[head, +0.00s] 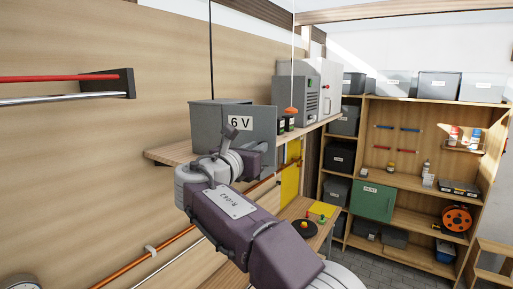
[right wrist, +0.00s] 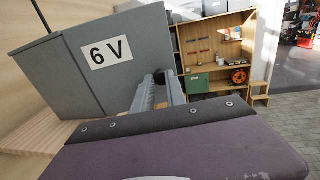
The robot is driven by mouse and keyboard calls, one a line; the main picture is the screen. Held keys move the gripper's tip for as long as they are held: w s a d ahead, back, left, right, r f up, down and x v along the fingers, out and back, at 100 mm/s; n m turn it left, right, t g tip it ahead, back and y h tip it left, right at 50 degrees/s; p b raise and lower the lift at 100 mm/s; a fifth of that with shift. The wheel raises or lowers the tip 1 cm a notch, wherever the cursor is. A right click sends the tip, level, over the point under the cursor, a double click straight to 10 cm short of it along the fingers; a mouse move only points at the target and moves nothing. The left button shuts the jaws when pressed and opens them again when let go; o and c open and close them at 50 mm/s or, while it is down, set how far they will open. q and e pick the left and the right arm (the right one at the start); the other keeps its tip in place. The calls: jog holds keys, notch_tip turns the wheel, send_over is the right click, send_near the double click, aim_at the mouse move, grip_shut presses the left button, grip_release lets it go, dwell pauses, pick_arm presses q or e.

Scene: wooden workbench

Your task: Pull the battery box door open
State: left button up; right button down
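The grey battery box (head: 205,125) stands on the wall shelf, with a grey door (head: 263,122) bearing a white "6 V" label. In the right wrist view the door (right wrist: 125,75) fills the upper left, its near edge beside the box body (right wrist: 55,85). I cannot tell whether a gap separates door and box. My right gripper (head: 232,156) is at the door's lower part. In the right wrist view a small dark knob (right wrist: 158,76) shows between its fingertips (right wrist: 160,85); whether they press on it is unclear. My left gripper is out of view.
The wooden shelf (head: 165,153) also carries a grey machine (head: 292,100) and small dark items with an orange top (head: 290,112) right of the door. A red bar (head: 50,78) is on the wall at left. A shelving unit (head: 395,110) stands farther back.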

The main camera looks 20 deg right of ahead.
jog(key=c, duration=1.8)
grip_release()
jog(key=shift+w+a+f, duration=0.1)
jog(key=shift+w+a, duration=0.1)
jog(key=shift+w, duration=0.05)
jog(key=o, duration=0.5)
jog(key=shift+w+a, duration=0.1)
jog(key=shift+a, duration=0.1)
jog(key=shift+o, duration=0.3)
jog(key=shift+s+d, duration=0.4)
jog(key=shift+s, duration=0.1)
jog(key=b+v, duration=0.3)
jog(key=v, duration=0.6)
jog(key=shift+b, duration=0.3)
